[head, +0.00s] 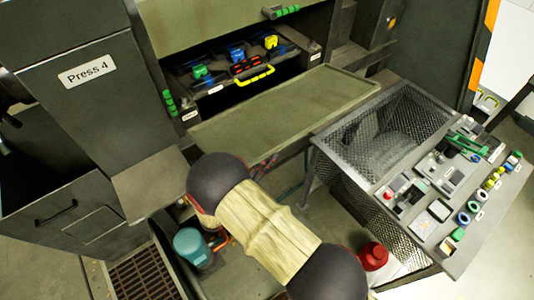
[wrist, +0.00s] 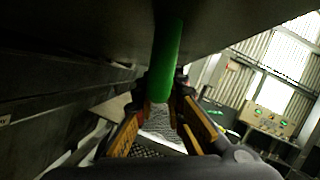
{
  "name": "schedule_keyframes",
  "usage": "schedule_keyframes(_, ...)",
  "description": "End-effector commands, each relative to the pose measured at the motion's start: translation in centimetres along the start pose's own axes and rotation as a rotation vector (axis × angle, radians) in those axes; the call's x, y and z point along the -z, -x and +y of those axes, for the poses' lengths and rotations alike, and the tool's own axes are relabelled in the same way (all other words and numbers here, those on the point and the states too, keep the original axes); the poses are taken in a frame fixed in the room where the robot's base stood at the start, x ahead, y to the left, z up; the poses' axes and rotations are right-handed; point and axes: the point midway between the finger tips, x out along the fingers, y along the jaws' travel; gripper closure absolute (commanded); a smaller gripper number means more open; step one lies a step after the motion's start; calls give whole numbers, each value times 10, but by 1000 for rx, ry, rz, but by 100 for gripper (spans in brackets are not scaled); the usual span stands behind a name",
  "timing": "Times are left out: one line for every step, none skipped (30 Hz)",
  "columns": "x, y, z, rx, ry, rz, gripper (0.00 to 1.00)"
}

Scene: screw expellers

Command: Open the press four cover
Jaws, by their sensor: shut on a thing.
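The press labelled Press 4 (head: 90,72) stands at the left in the head view. A long olive panel (head: 290,112), apparently the cover, sticks out below the press opening, and coloured parts show inside behind it. In the wrist view a green bar handle (wrist: 166,62) runs down from a dark panel underside (wrist: 100,30). My gripper (wrist: 163,96) has its yellow-and-dark fingers on either side of the handle's lower end and is shut on it. In the head view my arm hides the gripper beneath the panel's near edge.
A mesh-sided bench (head: 375,140) with a control board (head: 455,190) stands close at the right. Another green handle (head: 287,11) is on the upper panel. A blue-grey motor-like part (head: 192,247) and a red-topped item (head: 372,256) sit low near my arm.

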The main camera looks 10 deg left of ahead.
Motion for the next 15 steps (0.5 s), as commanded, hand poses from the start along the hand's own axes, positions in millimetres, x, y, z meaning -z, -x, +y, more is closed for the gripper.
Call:
schedule_keyframes(-10,-3,-2,-4,4,-3,100)
schedule_keyframes(-11,-4,-3,-7,10,-3,100)
schedule_keyframes(-12,-4,-3,-9,17,-3,100)
schedule_keyframes(-12,-4,-3,-11,21,-3,100)
schedule_keyframes(-13,-4,-3,-12,25,-4,100)
schedule_keyframes(-13,-4,-3,-13,28,-4,100)
schedule_keyframes(-13,-4,-3,-14,29,-4,100)
schedule_keyframes(-13,-4,-3,-15,30,-4,100)
schedule_keyframes(-12,-4,-3,-15,31,-4,100)
schedule_keyframes(-12,-4,-3,-15,31,-4,100)
schedule_keyframes(-12,-4,-3,-15,31,-4,100)
schedule_keyframes(-12,-4,-3,-15,31,-4,100)
schedule_keyframes(-12,-4,-3,-15,31,-4,100)
schedule_keyframes(-12,-4,-3,-15,30,-4,100)
schedule_keyframes(-12,-4,-3,-15,30,-4,100)
